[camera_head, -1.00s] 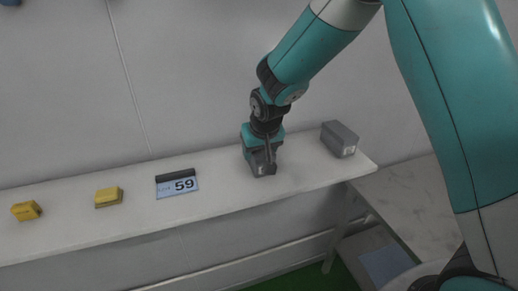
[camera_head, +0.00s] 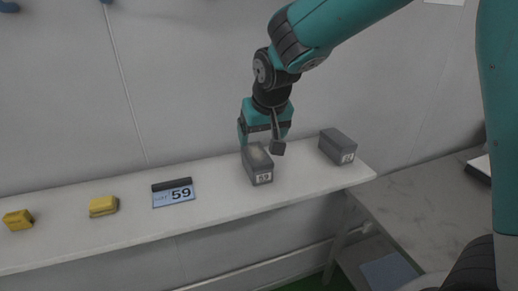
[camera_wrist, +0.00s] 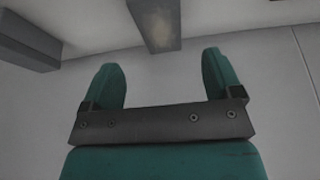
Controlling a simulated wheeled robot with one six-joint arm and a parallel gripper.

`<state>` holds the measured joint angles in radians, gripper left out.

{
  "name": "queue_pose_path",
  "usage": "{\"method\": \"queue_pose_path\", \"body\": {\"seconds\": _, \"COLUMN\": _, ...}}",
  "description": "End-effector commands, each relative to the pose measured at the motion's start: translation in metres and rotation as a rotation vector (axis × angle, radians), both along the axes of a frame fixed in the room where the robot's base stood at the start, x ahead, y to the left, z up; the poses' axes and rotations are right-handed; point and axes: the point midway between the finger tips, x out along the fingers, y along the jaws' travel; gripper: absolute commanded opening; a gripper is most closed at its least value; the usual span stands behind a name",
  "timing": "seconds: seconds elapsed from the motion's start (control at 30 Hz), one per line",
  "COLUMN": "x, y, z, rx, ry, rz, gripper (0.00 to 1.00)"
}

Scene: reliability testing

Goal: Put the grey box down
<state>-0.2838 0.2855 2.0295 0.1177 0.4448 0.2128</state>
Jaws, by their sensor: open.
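A grey box (camera_head: 257,165) with a 59 label on its front end stands on the white shelf (camera_head: 120,223), right of the middle. My gripper (camera_head: 262,142) is just above and behind this box, open and apart from it as far as I can see. In the wrist view, my gripper (camera_wrist: 163,85) has its two teal fingers spread with nothing between them, and the grey box (camera_wrist: 157,22) shows beyond the fingertips at the top. A second grey box (camera_head: 338,146) stands on the shelf's right end; a grey box also shows in the wrist view's left corner (camera_wrist: 25,40).
Two yellow blocks, one nearer (camera_head: 103,206) and one at far left (camera_head: 18,220), sit on the shelf. A wall runs close behind the shelf. A lower grey table (camera_head: 430,215) is at right.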

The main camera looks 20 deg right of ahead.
Motion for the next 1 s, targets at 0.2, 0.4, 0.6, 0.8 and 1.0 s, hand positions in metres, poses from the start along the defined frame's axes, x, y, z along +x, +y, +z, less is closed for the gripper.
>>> {"method": "queue_pose_path", "body": {"seconds": 0.2, "x": -0.017, "y": 0.002, "z": 0.021, "rx": 0.009, "ry": 0.010, "rz": 0.022, "gripper": 0.85}}
{"method": "queue_pose_path", "body": {"seconds": 0.4, "x": -0.124, "y": 0.025, "z": 0.036, "rx": 0.108, "ry": 0.130, "rz": 0.288, "gripper": 0.85}}
{"method": "queue_pose_path", "body": {"seconds": 0.6, "x": -0.240, "y": 0.042, "z": 0.038, "rx": 0.200, "ry": 0.236, "rz": 0.586, "gripper": 0.85}}
{"method": "queue_pose_path", "body": {"seconds": 0.8, "x": -0.273, "y": 0.046, "z": 0.037, "rx": 0.227, "ry": 0.266, "rz": 0.675, "gripper": 0.85}}
{"method": "queue_pose_path", "body": {"seconds": 1.0, "x": -0.272, "y": 0.046, "z": 0.037, "rx": 0.226, "ry": 0.265, "rz": 0.672, "gripper": 0.85}}
